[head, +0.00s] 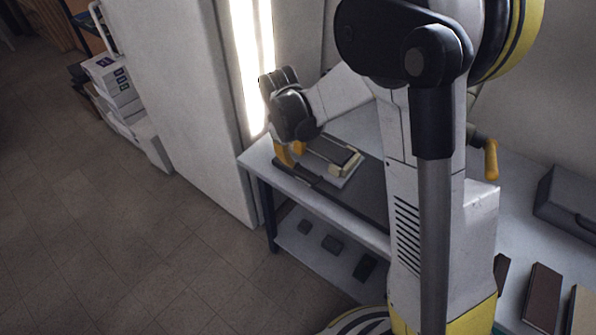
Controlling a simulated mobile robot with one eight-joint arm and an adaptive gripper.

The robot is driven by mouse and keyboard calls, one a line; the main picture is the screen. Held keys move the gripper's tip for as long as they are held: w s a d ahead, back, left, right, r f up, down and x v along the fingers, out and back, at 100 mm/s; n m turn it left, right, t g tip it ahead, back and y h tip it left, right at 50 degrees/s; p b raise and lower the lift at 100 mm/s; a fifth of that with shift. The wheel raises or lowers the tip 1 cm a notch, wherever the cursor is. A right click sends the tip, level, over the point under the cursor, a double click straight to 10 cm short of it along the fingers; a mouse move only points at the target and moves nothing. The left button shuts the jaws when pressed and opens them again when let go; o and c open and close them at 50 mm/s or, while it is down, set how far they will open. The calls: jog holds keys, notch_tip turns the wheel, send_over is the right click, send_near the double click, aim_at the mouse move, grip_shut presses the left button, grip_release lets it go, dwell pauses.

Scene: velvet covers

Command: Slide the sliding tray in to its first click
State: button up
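A small sliding-tray fixture (350,162), with cream edges and a dark inset, lies on the white table near its left end. I cannot make out how far its tray is drawn out. My gripper (290,155) has orange-yellow fingers and hangs down at the left side of the fixture, close to it. I cannot tell whether it touches the tray. My wrist hides part of the fingers, and their gap is too small to judge.
The white table (262,160) has a lower shelf (310,262) with several small dark blocks. A tall white cabinet (185,90) stands behind on the left. At right are a grey case (570,203) and a brown book-like block (542,297). The tiled floor at left is clear.

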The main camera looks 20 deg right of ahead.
aim_at(298, 173)
jog(key=f+b, duration=0.1)
jog(key=f, duration=0.2)
jog(key=d+f+b, duration=0.1)
jog(key=f, duration=0.2)
jog(key=w+f, duration=0.1)
jog(key=f, duration=0.1)
jog(key=shift+d+f+b, duration=0.15)
jog(key=shift+f+b, duration=0.25)
jog(key=shift+r, duration=0.1)
grip_shut()
